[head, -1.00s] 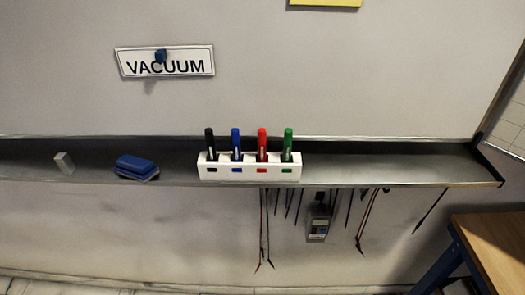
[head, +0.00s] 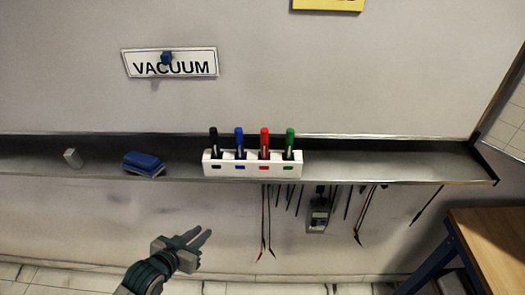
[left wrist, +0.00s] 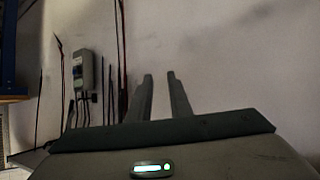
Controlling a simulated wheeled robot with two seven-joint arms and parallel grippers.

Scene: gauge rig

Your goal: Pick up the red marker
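The red marker (head: 264,141) stands upright in the white holder (head: 226,169), third from the left, between the blue marker (head: 239,141) and the green marker (head: 289,142). A black marker (head: 213,141) stands at the left end. My left gripper (head: 204,235) is below the shelf, lower left of the holder and apart from it. Its two fingers show a gap with nothing between them, also in the left wrist view (left wrist: 159,77). The markers are not in the left wrist view. My right gripper is not in view.
The holder stands on a grey shelf (head: 390,168). A blue eraser (head: 144,162) and a small grey block (head: 72,158) lie to its left. Cables and a meter (head: 318,216) hang below the shelf. A wooden table (head: 490,240) is at lower right.

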